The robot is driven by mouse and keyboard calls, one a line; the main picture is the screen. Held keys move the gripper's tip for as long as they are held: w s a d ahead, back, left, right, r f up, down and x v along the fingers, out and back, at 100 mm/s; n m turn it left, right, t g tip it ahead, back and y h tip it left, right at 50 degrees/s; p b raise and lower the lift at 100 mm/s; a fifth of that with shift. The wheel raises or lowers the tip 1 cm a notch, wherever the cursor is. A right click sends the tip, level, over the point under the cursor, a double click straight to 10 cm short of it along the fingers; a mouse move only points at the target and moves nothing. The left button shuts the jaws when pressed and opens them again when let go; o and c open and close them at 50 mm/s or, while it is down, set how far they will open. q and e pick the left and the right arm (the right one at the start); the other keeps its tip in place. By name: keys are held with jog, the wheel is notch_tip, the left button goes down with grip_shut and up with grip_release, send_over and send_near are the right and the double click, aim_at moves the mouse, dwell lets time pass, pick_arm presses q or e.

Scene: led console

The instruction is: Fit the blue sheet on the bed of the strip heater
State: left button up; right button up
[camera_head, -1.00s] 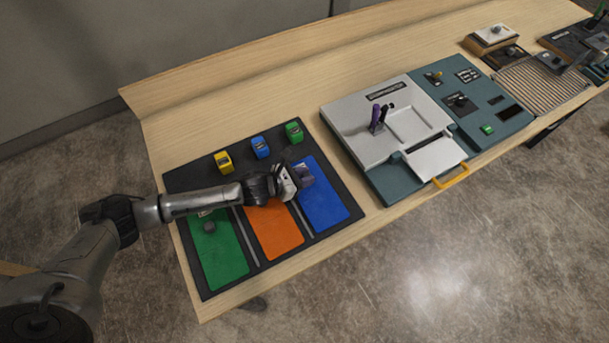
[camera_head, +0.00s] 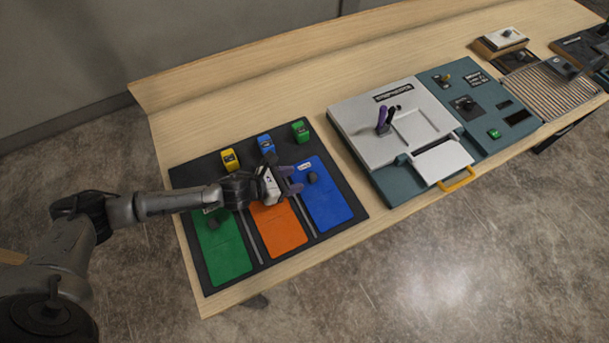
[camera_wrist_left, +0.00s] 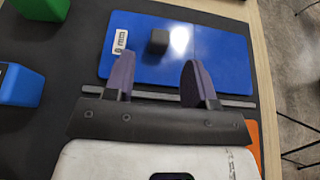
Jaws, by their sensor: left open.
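The blue sheet (camera_head: 332,207) lies flat in the right bay of a black mat, with a dark knob and a small white label near its far end. My left gripper (camera_head: 295,180) is open, its purple fingers just left of the knob. In the left wrist view the left gripper (camera_wrist_left: 158,75) points at the knob on the blue sheet (camera_wrist_left: 215,60), its fingers apart and nothing between them. A teal machine with a light grey top (camera_head: 372,124) stands to the right; its label is too small to read. My right gripper is out of view.
The black mat (camera_head: 181,181) also bears a green sheet (camera_head: 221,247), an orange sheet (camera_head: 277,228) and yellow (camera_head: 230,160), blue (camera_head: 265,144) and green (camera_head: 300,131) blocks. A yellow handle (camera_head: 457,180) sticks out at the machine's front. A ribbed grey panel (camera_head: 558,90) lies farther right.

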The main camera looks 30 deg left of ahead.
pick_arm(q)
jog(key=v, duration=0.4)
jog(key=shift+s+a+r, duration=0.1)
jog(key=shift+s+a, duration=0.15)
jog(key=shift+s, duration=0.05)
jog(key=shift+o, duration=0.4)
jog(key=shift+s+a+r, duration=0.25)
jog(key=shift+s, duration=0.1)
